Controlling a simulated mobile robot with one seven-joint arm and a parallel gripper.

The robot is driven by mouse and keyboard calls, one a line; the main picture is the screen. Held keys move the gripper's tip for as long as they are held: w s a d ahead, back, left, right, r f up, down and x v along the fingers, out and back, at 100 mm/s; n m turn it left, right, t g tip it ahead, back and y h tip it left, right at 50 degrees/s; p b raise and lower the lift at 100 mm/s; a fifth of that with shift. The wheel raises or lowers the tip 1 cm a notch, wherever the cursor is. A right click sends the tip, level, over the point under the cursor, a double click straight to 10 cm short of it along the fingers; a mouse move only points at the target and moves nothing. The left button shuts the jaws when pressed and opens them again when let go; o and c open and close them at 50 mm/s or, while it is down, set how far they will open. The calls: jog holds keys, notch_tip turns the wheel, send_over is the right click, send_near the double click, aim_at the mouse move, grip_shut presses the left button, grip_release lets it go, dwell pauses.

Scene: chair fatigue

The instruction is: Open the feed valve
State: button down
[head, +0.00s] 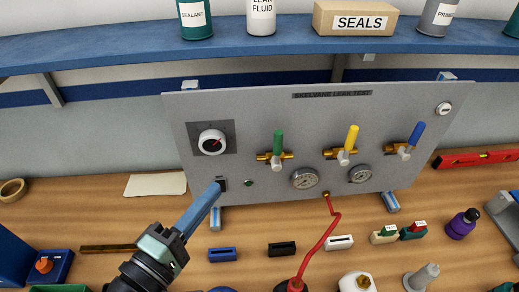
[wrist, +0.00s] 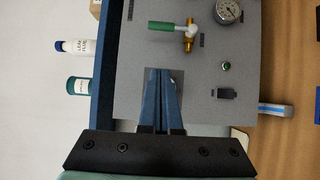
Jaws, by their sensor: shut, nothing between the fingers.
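A grey panel (head: 250,115) titled "SKELVANE LEAK TEST" carries three brass valves. The green-handled valve (head: 278,146) has its handle upright, the yellow-handled valve (head: 349,144) leans slightly right, and the blue-handled valve (head: 412,138) leans further right. I cannot read which one is the feed valve. My gripper (head: 217,187) is shut and empty, in front of the panel's lower left, by a small black switch (head: 223,184). In the wrist view my shut fingers (wrist: 158,75) cover most of the dial's dark plate (wrist: 179,76); the green handle (wrist: 166,26) is beyond them, apart.
A white dial (head: 212,142), two gauges (head: 305,179) (head: 360,174) and a green button (head: 248,183) are on the panel. A red hose (head: 328,235) runs from its lower edge. Several small blocks lie on the bench in front. A blue shelf (head: 130,50) overhangs the panel.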

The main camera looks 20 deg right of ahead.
aim_at(278, 150)
jog(key=s+d+p+x, duration=0.1)
jog(key=p+x, duration=0.5)
jog(key=x, duration=0.7)
jog(key=shift+s+d, duration=0.35)
jog(key=shift+s, duration=0.25)
jog(key=shift+w+r, duration=0.1)
jog(key=shift+w, duration=0.05)
